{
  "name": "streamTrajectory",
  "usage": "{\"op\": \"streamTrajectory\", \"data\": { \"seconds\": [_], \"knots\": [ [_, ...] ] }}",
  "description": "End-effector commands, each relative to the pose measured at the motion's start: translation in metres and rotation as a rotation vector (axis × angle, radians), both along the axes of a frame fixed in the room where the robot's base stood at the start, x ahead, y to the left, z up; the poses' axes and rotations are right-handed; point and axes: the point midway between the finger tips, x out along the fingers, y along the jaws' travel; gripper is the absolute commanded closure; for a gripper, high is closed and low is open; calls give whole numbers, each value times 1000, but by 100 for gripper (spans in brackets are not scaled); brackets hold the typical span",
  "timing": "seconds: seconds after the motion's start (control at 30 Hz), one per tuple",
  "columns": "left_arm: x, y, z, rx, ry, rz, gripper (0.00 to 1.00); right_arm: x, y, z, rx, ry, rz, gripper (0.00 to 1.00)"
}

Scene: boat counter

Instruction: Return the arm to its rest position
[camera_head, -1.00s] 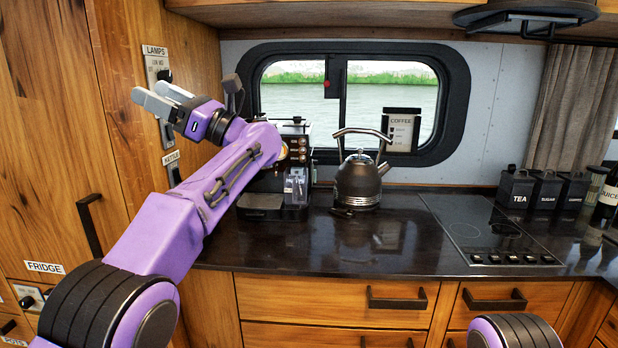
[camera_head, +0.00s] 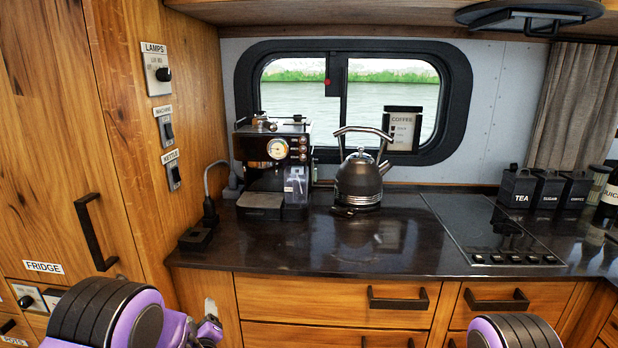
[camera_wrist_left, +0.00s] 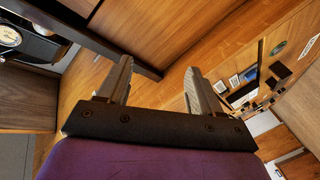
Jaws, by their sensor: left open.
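My left arm is folded low at the bottom left of the head view. Part of my left gripper (camera_head: 210,318) shows there in front of the drawers, below the counter's front edge. In the left wrist view my left gripper (camera_wrist_left: 158,88) has its two fingers apart, with nothing between them. Wooden floor and cabinet fronts show beyond the fingers. Of my right arm only a rounded purple and black link shows at the bottom right of the head view. My right gripper is not in view.
The dark counter (camera_head: 400,245) holds a coffee machine (camera_head: 265,150) and a kettle (camera_head: 360,182). A cooktop (camera_head: 480,230) and labelled canisters (camera_head: 517,188) stand to the right. Wall switches (camera_head: 167,128) and a fridge handle (camera_head: 92,232) are at left. Space above the counter is clear.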

Motion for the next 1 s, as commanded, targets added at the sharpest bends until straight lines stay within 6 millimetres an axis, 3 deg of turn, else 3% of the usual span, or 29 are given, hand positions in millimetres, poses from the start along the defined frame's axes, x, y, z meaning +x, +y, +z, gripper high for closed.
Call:
{"op": "streamTrajectory", "data": {
  "seconds": [0.03, 0.1, 0.17, 0.2, 0.33, 0.4, 0.5, 0.6, 0.67, 1.0],
  "knots": [
    [-30, 4, -35, 29, 125, -16, 35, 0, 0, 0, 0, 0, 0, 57],
    [-77, 9, -79, 67, 301, -48, 35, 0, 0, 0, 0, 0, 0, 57],
    [-121, 12, -112, 92, 448, -78, 35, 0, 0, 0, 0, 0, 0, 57],
    [-153, 14, -131, 102, 545, -97, 35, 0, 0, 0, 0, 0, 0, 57],
    [-263, 18, -174, 109, 842, -155, 35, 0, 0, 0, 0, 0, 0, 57],
    [-319, 18, -184, 96, 977, -176, 35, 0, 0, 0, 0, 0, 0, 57],
    [-382, 20, -188, 68, 1116, -180, 35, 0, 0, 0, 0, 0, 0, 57],
    [-419, 21, -190, 48, 1197, -169, 35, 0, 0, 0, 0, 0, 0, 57],
    [-428, 22, -195, 38, 1218, -161, 35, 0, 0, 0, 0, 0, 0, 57],
    [-432, 22, -196, 37, 1224, -161, 35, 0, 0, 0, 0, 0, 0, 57]
  ]
}}
